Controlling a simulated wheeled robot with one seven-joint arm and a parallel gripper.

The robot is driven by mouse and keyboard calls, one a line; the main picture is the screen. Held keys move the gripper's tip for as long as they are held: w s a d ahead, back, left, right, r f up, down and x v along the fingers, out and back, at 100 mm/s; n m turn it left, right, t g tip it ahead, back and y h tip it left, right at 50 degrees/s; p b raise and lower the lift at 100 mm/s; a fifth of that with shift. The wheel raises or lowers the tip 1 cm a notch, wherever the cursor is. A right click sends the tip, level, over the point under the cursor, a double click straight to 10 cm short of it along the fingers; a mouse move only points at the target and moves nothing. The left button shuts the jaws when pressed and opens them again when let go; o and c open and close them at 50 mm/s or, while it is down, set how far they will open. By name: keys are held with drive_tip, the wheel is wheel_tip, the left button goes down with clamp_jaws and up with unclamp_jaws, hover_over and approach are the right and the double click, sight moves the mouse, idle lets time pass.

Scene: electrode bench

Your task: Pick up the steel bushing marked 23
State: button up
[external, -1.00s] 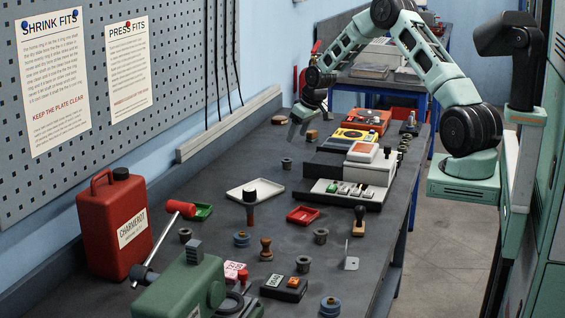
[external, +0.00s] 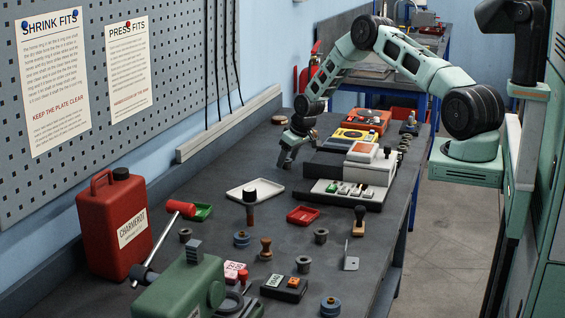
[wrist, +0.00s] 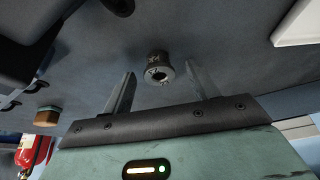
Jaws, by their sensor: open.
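A dark grey steel bushing (wrist: 158,68) stands on the bench in the wrist view, with pale marks on its side and rim; I cannot read them surely as 23. My gripper (wrist: 160,78) is open, its two fingers on either side of the line to this bushing, which shows between and just beyond the fingertips. No contact shows.
The black and white device (external: 345,190) stands close on the right of my gripper. A white tray (external: 255,184) and a red tray (external: 303,215) lie nearer the camera. A brown round block (wrist: 47,116) lies left of my fingers in the wrist view.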

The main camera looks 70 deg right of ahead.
drive_tip(key=c, duration=1.1)
drive_tip(key=shift+r, duration=0.1)
